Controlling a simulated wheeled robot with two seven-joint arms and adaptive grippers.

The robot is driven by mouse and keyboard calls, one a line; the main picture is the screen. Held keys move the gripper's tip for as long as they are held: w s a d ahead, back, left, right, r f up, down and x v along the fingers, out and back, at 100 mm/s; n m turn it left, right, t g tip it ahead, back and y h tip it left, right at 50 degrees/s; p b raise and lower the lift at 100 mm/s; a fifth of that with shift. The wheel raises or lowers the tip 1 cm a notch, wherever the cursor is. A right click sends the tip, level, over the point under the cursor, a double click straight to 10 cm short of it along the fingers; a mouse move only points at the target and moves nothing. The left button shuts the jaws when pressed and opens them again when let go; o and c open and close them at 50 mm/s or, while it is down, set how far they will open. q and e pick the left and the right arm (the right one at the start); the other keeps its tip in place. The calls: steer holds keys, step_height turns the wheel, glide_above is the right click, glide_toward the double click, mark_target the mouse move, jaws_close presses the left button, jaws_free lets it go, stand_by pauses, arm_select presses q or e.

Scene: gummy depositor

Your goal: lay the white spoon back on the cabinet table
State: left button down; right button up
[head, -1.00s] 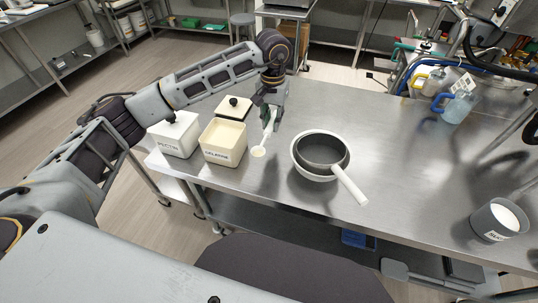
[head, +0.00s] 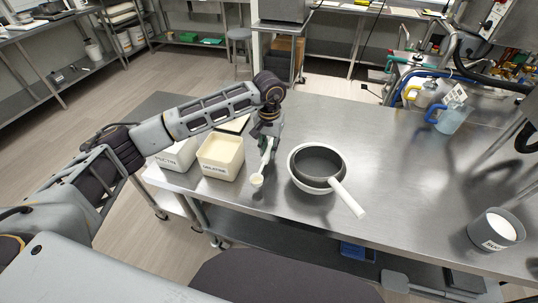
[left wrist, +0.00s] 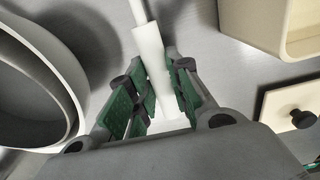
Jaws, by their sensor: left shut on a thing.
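The white spoon (head: 257,181) is in my left gripper (head: 267,143), above the steel cabinet table (head: 400,150) and just right of the gelatin container. Its bowl end points down toward the table's front edge; I cannot tell whether it touches the table. In the left wrist view the green-padded fingers of the left gripper (left wrist: 158,85) are shut on the spoon's thick white handle (left wrist: 150,50). The spoon's bowl is outside that view. My right gripper is not in view.
The open gelatin container (head: 221,157) stands left of the spoon, its lid (head: 236,123) behind. The pectin container (head: 178,156) is partly hidden by my arm. A dark pan (head: 318,162) with a white handle sits in a white bowl to the right. The table's middle right is clear.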

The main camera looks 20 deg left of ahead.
mark_target(269, 155)
arm_select(q)
steer(key=shift+f, duration=1.75)
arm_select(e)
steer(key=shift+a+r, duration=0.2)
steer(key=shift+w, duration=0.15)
arm_select(q)
steer(key=shift+f, duration=0.2)
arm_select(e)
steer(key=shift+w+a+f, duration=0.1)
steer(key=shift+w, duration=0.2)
